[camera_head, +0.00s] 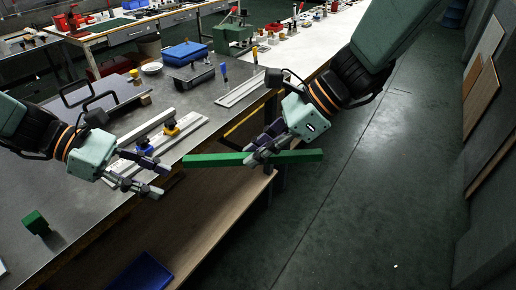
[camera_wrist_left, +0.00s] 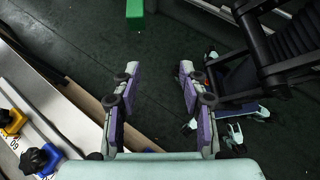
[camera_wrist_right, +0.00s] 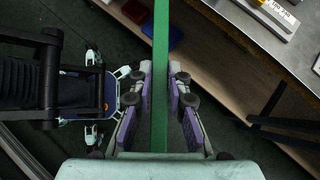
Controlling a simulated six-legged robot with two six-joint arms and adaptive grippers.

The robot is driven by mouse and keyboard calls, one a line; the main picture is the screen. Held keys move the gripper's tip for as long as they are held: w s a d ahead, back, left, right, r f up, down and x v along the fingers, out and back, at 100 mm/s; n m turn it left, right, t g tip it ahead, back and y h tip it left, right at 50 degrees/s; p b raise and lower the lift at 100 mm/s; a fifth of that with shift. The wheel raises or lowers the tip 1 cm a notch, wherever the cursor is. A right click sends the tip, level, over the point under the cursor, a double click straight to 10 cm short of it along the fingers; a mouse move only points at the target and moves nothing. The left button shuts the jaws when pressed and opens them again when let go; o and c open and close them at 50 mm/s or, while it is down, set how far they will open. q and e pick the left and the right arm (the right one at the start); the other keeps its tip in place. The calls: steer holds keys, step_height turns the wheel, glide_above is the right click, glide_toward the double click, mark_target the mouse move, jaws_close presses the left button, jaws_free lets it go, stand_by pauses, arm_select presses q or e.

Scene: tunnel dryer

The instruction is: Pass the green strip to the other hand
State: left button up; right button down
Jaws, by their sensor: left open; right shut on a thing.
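The green strip (camera_head: 218,160) is a long, narrow bar held roughly level just off the table's front edge. My right gripper (camera_head: 260,157) is shut on it around its middle; part of the strip sticks out on each side. In the right wrist view the strip (camera_wrist_right: 161,40) runs lengthwise between the fingers. My left gripper (camera_head: 160,180) is open and empty, over the table's front edge, a short gap left of the strip's left end. In the left wrist view the strip's end (camera_wrist_left: 135,12) shows at the top, beyond the open fingers (camera_wrist_left: 155,75).
A green cube (camera_head: 36,223) sits on the metal table (camera_head: 75,205). A rail with blue and yellow clamps (camera_head: 171,129) lies near my left gripper. A blue bin (camera_head: 143,272) is on the wooden lower shelf (camera_head: 215,215). The floor to the right (camera_head: 370,200) is clear.

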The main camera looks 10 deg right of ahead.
steer(key=shift+w, duration=0.1)
arm_select(q)
steer(key=s+a+f+m+g+y, duration=0.1)
steer(key=s+a+f+m+y, duration=0.25)
steer(key=s+f, duration=0.5)
steer(key=s+a+f+m+y, duration=0.2)
steer(key=s+f+y, duration=0.25)
steer(key=f, duration=0.65)
steer(key=s+a+f+m+t+y, duration=0.2)
steer(key=s+f+m, duration=0.5)
steer(key=s+m, duration=0.4)
steer(key=shift+s+a+y, duration=0.4)
steer(key=shift+s+y, duration=0.2)
steer(key=shift+s, duration=0.4)
steer(key=shift+f, duration=0.1)
